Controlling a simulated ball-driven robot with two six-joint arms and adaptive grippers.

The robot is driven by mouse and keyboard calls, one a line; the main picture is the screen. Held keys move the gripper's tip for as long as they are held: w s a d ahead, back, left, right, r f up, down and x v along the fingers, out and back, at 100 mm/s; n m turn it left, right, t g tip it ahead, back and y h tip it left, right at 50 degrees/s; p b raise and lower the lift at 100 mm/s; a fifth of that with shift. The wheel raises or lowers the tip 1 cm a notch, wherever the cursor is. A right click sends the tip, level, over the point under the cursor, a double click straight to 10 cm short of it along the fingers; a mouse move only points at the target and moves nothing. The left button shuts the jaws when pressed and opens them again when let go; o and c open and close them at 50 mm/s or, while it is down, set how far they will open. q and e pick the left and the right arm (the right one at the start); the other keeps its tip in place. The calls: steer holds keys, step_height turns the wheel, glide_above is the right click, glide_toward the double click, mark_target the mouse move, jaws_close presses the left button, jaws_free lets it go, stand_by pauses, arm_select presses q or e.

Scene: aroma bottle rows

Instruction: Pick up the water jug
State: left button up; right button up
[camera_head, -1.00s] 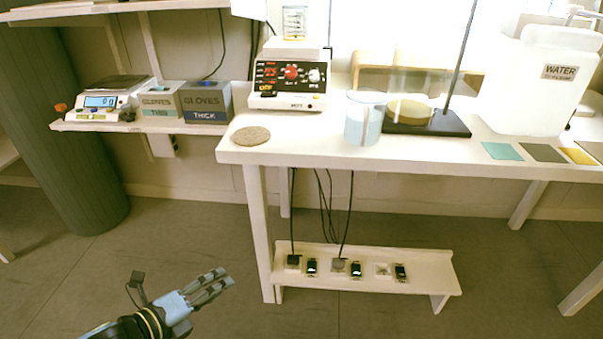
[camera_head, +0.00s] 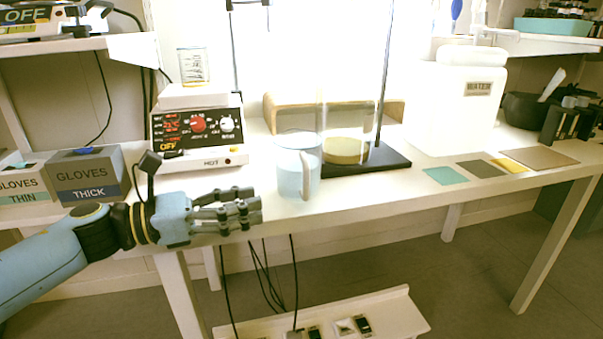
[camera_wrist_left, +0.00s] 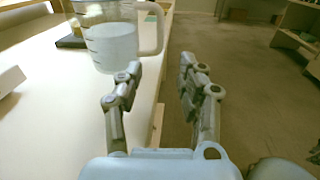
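The water jug (camera_head: 292,178) is a clear beaker-like jug holding pale blue water. It stands upright near the table's front edge, its handle facing front right. In the left wrist view the jug (camera_wrist_left: 108,45) is ahead, beyond the left-hand finger, with its handle toward the gap between the fingers. My left gripper (camera_head: 254,207) is at the table's front edge, left of the jug and apart from it. In the left wrist view its fingers (camera_wrist_left: 160,72) are spread with nothing between them. My right gripper is not in view.
A hotplate (camera_head: 198,135) stands behind my left gripper. A stand base (camera_head: 385,160) with a rod and glass vessel is close behind the jug. A large water container (camera_head: 455,105) and flat coloured squares (camera_head: 446,176) lie to the right. Bare tabletop lies right of the jug.

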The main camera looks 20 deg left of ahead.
mark_target(300, 171)
arm_select(q)
steer(key=x, duration=0.9)
steer(key=shift+w+d+r, duration=0.25)
steer(key=shift+d+r, duration=0.05)
steer(key=shift+r, duration=0.1)
steer(key=shift+c, duration=0.5)
jaws_close()
